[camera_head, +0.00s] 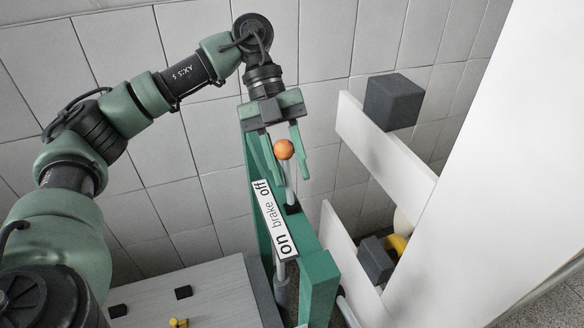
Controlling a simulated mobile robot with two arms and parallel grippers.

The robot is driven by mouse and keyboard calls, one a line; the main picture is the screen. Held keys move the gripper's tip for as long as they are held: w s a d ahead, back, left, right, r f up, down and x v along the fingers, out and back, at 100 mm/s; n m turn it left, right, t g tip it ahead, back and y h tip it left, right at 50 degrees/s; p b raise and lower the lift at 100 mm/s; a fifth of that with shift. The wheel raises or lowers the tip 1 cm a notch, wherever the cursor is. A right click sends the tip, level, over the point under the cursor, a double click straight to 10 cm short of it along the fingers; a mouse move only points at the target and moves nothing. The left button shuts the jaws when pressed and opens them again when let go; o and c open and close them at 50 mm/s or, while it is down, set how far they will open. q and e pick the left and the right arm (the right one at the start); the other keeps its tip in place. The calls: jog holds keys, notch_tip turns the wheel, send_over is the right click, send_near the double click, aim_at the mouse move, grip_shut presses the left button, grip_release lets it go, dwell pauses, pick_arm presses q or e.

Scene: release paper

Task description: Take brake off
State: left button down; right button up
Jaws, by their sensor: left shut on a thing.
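The brake lever is a thin grey rod (290,187) topped by an orange ball knob (284,149). It rises from a dark slot in a green housing (318,272). A white label (274,222) on the housing reads "on" at the near end, "brake" in the middle and "off" at the far end. The lever leans toward the far, "off" end. My left gripper (290,170) reaches down from above, its fingers on either side of the lever at the knob, shut on it. My right gripper is not in view.
White panels (385,150) with dark grey blocks (393,101) stand to the right of the housing. A large white surface (490,150) fills the right side. A grey surface (215,290) with small black and yellow parts lies at lower left. A tiled wall (120,45) is behind.

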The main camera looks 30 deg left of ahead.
pick_arm(q)
jog(key=shift+w+a, duration=0.25)
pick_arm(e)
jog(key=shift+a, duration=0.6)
pick_arm(q)
jog(key=shift+r, duration=0.1)
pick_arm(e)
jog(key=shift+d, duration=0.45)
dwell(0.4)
pick_arm(q)
jog(key=c, duration=1)
grip_release()
jog(key=shift+w+a, duration=0.1)
jog(key=shift+a, duration=0.05)
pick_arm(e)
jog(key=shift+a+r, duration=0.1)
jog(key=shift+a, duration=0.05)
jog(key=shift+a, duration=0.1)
